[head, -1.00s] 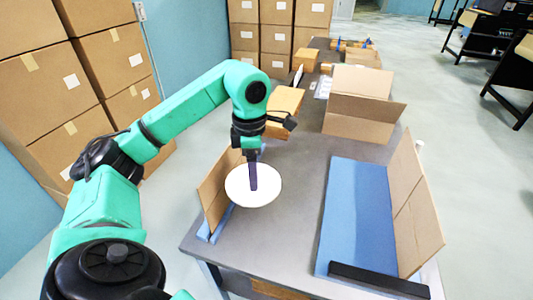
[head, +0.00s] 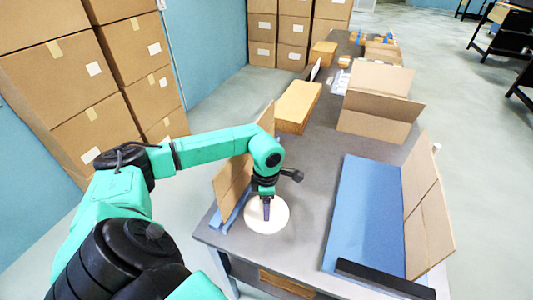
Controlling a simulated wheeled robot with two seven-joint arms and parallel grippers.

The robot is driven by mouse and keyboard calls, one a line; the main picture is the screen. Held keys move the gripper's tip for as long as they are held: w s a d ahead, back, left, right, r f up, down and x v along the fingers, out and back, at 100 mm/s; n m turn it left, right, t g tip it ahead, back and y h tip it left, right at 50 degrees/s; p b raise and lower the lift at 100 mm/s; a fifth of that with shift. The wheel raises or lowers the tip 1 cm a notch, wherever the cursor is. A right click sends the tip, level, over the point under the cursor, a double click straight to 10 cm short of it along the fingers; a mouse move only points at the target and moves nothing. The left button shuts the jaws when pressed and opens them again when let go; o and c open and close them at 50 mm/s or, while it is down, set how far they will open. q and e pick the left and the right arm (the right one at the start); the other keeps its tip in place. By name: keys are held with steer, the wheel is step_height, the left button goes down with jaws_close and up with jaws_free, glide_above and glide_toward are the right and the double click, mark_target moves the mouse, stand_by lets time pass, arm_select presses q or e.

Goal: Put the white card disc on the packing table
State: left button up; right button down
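The white card disc (head: 281,220) lies flat at the near left of the grey packing table (head: 300,190), at or just above its surface; I cannot tell if it touches. My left gripper (head: 267,210) points down over the middle of the disc. Its fingers look like one narrow dark strip, shut on the disc; the exact grip is hidden. My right gripper is not in view.
A brown card panel (head: 232,180) with a blue base stands just left of the disc. A blue mat (head: 358,215) with upright card flaps (head: 428,210) lies to the right. An open carton (head: 375,110) and a brown box (head: 298,104) are farther back. Grey table is clear between.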

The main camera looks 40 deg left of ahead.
arm_select(q)
steer(key=o, duration=0.4)
steer(key=shift+c, duration=0.2)
steer(key=shift+r, duration=0.45)
step_height(320, 180, up, 11)
steer(key=b, duration=0.1)
steer(key=shift+r+b, duration=0.2)
steer(key=shift+b, duration=0.15)
